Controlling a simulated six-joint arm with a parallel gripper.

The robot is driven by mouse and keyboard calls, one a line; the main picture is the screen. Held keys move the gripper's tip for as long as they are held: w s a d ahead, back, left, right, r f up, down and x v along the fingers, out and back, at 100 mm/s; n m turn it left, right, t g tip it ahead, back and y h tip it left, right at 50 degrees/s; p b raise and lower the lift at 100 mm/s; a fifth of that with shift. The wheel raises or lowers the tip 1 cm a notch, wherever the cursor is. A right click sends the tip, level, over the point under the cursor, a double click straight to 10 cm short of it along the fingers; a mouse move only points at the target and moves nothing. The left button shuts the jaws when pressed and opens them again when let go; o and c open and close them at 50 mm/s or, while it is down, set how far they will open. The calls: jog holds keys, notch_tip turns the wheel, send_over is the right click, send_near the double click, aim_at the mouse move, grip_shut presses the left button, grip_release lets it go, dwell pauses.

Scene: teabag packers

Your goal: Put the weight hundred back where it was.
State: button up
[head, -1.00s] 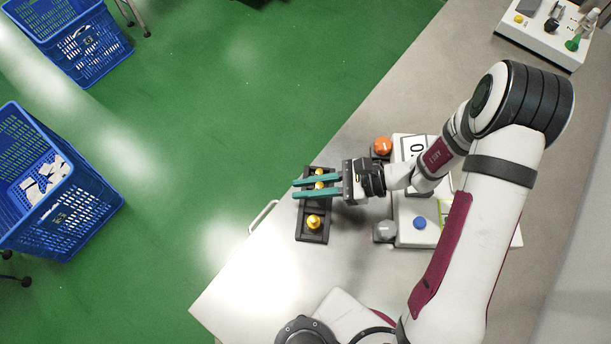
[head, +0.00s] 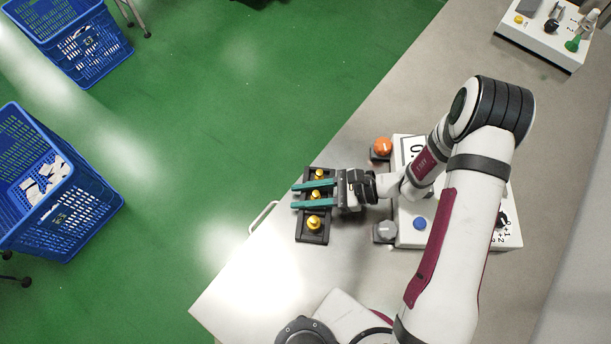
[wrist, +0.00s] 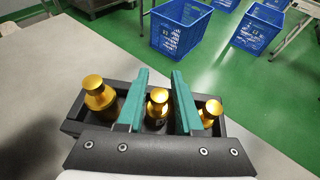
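A black tray (head: 301,231) on the table holds three brass weights: a far one (head: 319,174), a middle one (head: 315,195) and a larger near one (head: 313,222). No size marks are readable, so I cannot tell by label which is the hundred. My gripper (head: 313,195) is over the tray with its teal fingers open on either side of the middle weight. In the wrist view the middle weight (wrist: 158,98) stands upright in the middle compartment, with gaps to both fingers. The larger weight (wrist: 97,93) is on the left, the other (wrist: 211,110) on the right.
A white scale (head: 407,229) with orange, grey and blue knobs stands right of the tray, partly under my arm. A metal handle (head: 262,215) is at the table edge. Another white device (head: 540,37) is at the back right. Blue baskets (head: 75,215) stand on the green floor.

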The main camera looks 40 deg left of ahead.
jog(key=shift+s+d, duration=0.1)
jog(key=v, duration=1.2)
jog(key=shift+r, duration=0.35)
jog(key=s+d+r+n+t+h, duration=0.25)
jog(key=d+r+h, duration=0.2)
jog(key=r, duration=0.55)
jog(key=s+d+r+n+t+h, duration=0.2)
jog(key=s+d+r+t+h, duration=0.2)
jog(key=s+d, duration=0.5)
jog(key=shift+s+d+r+n+t+h, duration=0.15)
jog(key=shift+d+r+n+t+h, duration=0.2)
jog(key=shift+d+r+t, duration=0.5)
jog(key=shift+a+r, duration=0.1)
jog(key=shift+a, duration=0.05)
